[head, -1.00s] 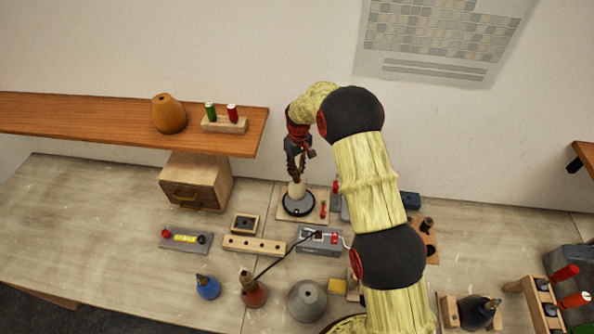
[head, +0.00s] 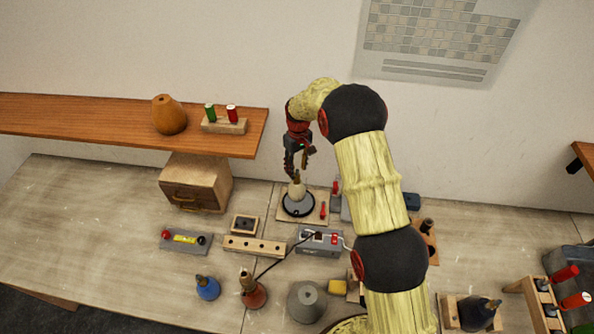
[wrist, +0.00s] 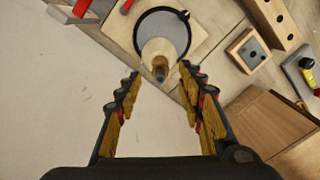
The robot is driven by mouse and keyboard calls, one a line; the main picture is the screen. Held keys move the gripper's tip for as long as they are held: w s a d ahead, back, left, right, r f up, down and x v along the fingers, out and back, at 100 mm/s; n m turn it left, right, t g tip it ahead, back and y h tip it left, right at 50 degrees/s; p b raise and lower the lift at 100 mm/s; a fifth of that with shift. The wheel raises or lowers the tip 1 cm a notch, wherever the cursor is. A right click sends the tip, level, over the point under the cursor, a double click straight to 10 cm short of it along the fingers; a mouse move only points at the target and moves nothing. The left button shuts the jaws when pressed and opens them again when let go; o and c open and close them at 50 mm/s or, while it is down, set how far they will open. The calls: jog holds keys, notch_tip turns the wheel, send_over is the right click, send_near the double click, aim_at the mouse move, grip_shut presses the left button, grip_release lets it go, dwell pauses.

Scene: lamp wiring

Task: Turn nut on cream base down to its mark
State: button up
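The cream base (head: 297,191) stands upright on a dark round disc (head: 298,207) on a wooden board at the back of the bench. A brass-coloured nut (head: 296,177) sits at its narrow top; the nut also shows in the wrist view (wrist: 160,72), with the cream base (wrist: 158,50) behind it. My gripper (head: 297,164) is above the nut, pointing down. In the wrist view my gripper (wrist: 160,80) has its two fingers spread on either side of the nut, with gaps on both sides. I cannot make out the mark.
A small red piece (head: 323,209) lies on the same board, right of the disc. A grey box with a red switch (head: 334,239) and a cable stands in front. A blue base (head: 207,287) and a terracotta base (head: 252,292) are nearer. A wooden shelf (head: 100,116) is left.

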notch_tip(320, 180, up, 10)
jog(key=shift+w, duration=0.15)
jog(key=shift+d, duration=0.1)
dwell(0.6)
